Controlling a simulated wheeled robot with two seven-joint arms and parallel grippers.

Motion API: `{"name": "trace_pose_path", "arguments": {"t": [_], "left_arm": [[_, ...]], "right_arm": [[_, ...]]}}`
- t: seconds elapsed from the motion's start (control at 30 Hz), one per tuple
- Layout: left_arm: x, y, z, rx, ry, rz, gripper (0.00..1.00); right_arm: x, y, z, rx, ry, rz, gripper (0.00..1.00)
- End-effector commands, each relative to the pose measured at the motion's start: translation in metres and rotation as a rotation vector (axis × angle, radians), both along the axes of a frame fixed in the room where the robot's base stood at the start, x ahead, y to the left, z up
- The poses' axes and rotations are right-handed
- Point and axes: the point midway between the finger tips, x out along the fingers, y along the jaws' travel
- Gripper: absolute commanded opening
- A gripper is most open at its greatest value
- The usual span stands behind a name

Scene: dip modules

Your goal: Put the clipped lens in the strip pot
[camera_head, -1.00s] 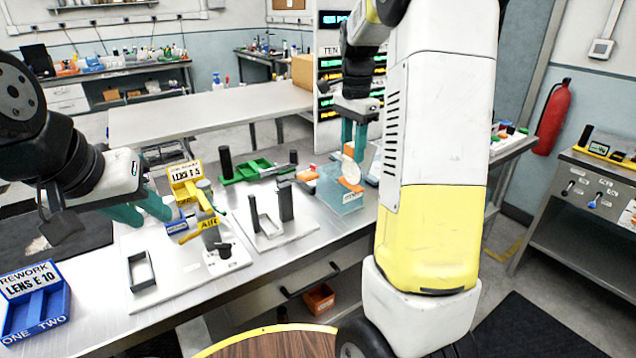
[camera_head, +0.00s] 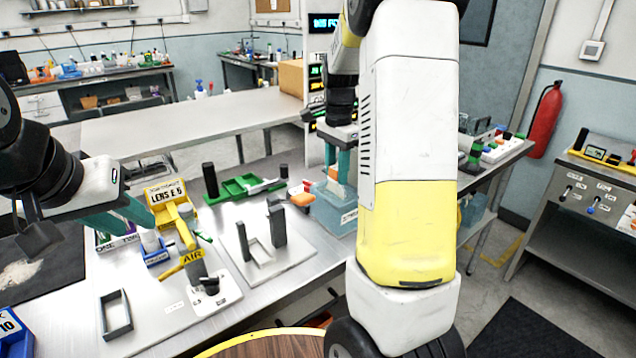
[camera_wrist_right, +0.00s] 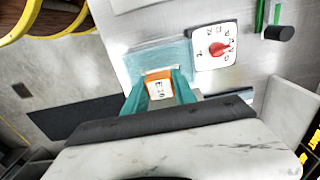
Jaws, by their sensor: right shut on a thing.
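My right gripper (camera_head: 338,172) is over the clear blue strip pot (camera_head: 335,214) at the right end of the bench, its fingers pointing down. In the right wrist view the gripper (camera_wrist_right: 158,98) is shut on an orange clip (camera_wrist_right: 158,87) with a pale label. The clip is in front of the see-through pot (camera_wrist_right: 140,56). The lens below the clip cannot be made out, and I cannot tell how far it reaches into the pot. My left gripper (camera_head: 125,212) is open and empty, left of the yellow lens sign.
A timer with a red knob (camera_wrist_right: 217,48) is beside the pot. A yellow AIR nozzle (camera_head: 185,263), a grey stand with two posts (camera_head: 262,250) and a green tray (camera_head: 240,186) stand to the left. A blue rework tray (camera_head: 12,325) is at the left edge.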

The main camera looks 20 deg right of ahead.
Motion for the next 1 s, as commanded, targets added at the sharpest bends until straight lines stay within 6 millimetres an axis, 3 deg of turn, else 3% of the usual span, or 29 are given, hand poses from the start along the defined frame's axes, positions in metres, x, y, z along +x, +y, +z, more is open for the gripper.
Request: {"name": "trace_pose_path", "arguments": {"t": [0.37, 0.73, 0.77, 0.8, 0.87, 1.0], "left_arm": [[0.000, 0.000, 0.000, 0.000, 0.000, 0.000, 0.32], [0.000, 0.000, 0.000, 0.000, 0.000, 0.000, 0.32], [0.000, 0.000, 0.000, 0.000, 0.000, 0.000, 0.32], [0.000, 0.000, 0.000, 0.000, 0.000, 0.000, 0.32], [0.000, 0.000, 0.000, 0.000, 0.000, 0.000, 0.32], [0.000, 0.000, 0.000, 0.000, 0.000, 0.000, 0.32]], "right_arm": [[-0.001, 0.000, -0.041, 0.000, 0.003, -0.001, 0.00], [0.000, 0.000, -0.046, 0.000, 0.000, 0.000, 0.00], [0.000, 0.000, -0.046, 0.000, 0.000, 0.000, 0.36], [0.000, 0.000, -0.046, 0.000, 0.000, 0.000, 0.44], [0.000, 0.000, -0.046, 0.000, 0.000, 0.000, 0.54], [0.000, 0.000, -0.045, 0.000, 0.000, 0.000, 0.54]]}}
